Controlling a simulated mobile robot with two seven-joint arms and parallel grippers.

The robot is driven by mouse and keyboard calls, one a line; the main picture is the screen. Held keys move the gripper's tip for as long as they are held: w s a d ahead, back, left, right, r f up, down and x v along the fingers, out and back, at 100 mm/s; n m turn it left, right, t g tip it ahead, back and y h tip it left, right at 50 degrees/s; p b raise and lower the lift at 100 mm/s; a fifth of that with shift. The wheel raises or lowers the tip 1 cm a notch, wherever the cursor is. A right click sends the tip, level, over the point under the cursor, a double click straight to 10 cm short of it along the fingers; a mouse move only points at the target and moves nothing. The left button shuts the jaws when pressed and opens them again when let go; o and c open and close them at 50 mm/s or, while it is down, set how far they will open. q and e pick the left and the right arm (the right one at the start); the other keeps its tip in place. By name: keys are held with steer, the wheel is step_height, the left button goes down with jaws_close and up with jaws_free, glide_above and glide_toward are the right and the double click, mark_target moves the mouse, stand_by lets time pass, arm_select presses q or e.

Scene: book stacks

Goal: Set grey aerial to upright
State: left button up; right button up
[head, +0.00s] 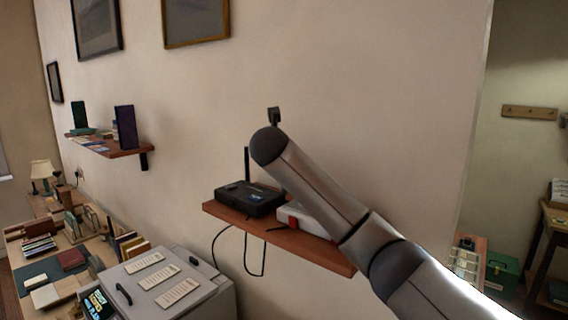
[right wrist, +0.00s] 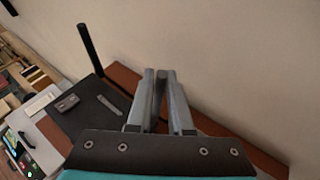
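The black router (head: 250,199) sits on the wooden wall shelf, with a black aerial (head: 247,163) standing upright at its back left. In the right wrist view the router (right wrist: 100,105) and this aerial (right wrist: 90,50) are at left. My right gripper (right wrist: 160,95) is at the router's right side, its two fingers close together. A dark grey rod, apparently the grey aerial (right wrist: 161,84), fills the narrow gap between them. Its lower end and tilt cannot be made out. My left gripper is not in view.
A white and red device (head: 292,215) is on the shelf (head: 310,248) right of the router, partly behind my arm. Cables hang below. The wall rises close behind. A grey cabinet (head: 190,270) and a table of books stand lower left.

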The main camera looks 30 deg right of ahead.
steer(key=o, duration=0.4)
steer(key=b+v, duration=0.1)
steer(key=v, duration=1.4)
steer(key=shift+b, duration=0.3)
steer(key=shift+s, duration=0.1)
